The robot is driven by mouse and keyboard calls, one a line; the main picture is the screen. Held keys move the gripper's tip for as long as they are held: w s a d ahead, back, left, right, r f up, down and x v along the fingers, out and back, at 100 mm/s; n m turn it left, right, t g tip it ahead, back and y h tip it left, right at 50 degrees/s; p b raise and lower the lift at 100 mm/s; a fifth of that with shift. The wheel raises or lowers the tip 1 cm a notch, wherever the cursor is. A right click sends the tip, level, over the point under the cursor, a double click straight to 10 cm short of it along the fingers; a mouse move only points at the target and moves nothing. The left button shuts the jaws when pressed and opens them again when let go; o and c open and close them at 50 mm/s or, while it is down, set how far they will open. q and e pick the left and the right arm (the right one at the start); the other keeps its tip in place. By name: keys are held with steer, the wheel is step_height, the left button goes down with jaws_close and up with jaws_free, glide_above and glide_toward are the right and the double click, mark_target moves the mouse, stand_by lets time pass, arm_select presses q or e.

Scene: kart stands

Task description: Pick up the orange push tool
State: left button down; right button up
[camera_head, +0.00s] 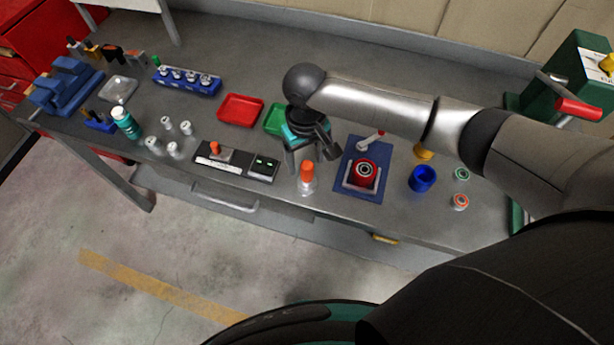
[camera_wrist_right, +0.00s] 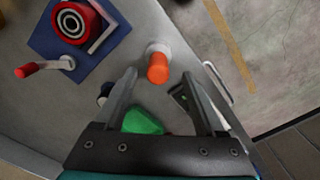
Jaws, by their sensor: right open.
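The orange push tool (camera_head: 307,172) stands upright in a pale holder near the front edge of the workbench. In the right wrist view the orange tool (camera_wrist_right: 158,68) lies ahead of the fingertips, roughly between their lines. My right gripper (camera_head: 309,165) reaches down just behind the tool in the head view. In the wrist view the right gripper (camera_wrist_right: 162,82) has its two fingers spread with nothing held. Whether the fingertips flank the tool is hard to tell. My left gripper does not show.
A blue fixture (camera_head: 350,183) with a red round part (camera_head: 364,172) and a red-handled lever stands right of the tool. A black device (camera_head: 222,154) is on its left. A red tray (camera_head: 240,110) and a green tray (camera_head: 276,119) lie behind. A blue cup (camera_head: 422,179) stands farther right.

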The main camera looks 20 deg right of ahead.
mark_target(307, 164)
steer(key=shift+d+f, duration=0.1)
steer(key=shift+f, duration=2.25)
jaws_close()
steer(key=shift+w, duration=0.1)
